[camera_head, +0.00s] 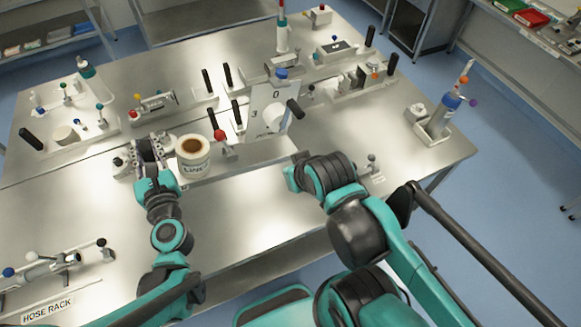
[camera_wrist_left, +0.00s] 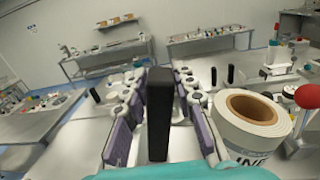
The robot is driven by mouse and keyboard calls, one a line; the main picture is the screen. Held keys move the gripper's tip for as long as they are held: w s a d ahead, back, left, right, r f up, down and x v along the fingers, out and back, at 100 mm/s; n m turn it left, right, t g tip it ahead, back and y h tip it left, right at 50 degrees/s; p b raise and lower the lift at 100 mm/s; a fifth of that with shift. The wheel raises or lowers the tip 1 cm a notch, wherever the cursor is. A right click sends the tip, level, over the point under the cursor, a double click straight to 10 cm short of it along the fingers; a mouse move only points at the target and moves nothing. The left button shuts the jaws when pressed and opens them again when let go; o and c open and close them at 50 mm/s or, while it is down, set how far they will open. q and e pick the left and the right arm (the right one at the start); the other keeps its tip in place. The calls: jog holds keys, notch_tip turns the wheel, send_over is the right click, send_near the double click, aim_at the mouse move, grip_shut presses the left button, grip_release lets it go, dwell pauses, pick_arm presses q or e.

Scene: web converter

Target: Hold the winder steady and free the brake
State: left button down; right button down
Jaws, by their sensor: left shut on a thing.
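My left gripper (camera_head: 150,149) is at the left end of the winder, beside its white roll (camera_head: 193,168) with a brown core. In the left wrist view, the purple-padded fingers (camera_wrist_left: 158,90) stand on either side of an upright black handle (camera_wrist_left: 158,125), and the gripper is shut on it. The roll (camera_wrist_left: 238,138) is just right of the fingers, with part of its dark lettering showing. A red-knobbed lever (camera_head: 219,135), probably the brake, stands right of the roll; its red knob (camera_wrist_left: 309,96) is at the wrist view's right edge. My right gripper is hidden behind its own wrist.
A white panel (camera_head: 266,108) marked 0 and 3 stands behind the roll, with several black upright handles nearby. A hose rack (camera_head: 55,263) lies at the front left. A blue-topped bottle (camera_head: 439,118) stands at the right. The steel table (camera_head: 240,210) is bare in front of the roll.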

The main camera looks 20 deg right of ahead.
pick_arm(q)
jog(key=shift+r, duration=0.35)
dwell(0.4)
jog(key=c, duration=1.3)
grip_release()
jog(key=shift+o, duration=0.8)
jog(key=shift+r, duration=5)
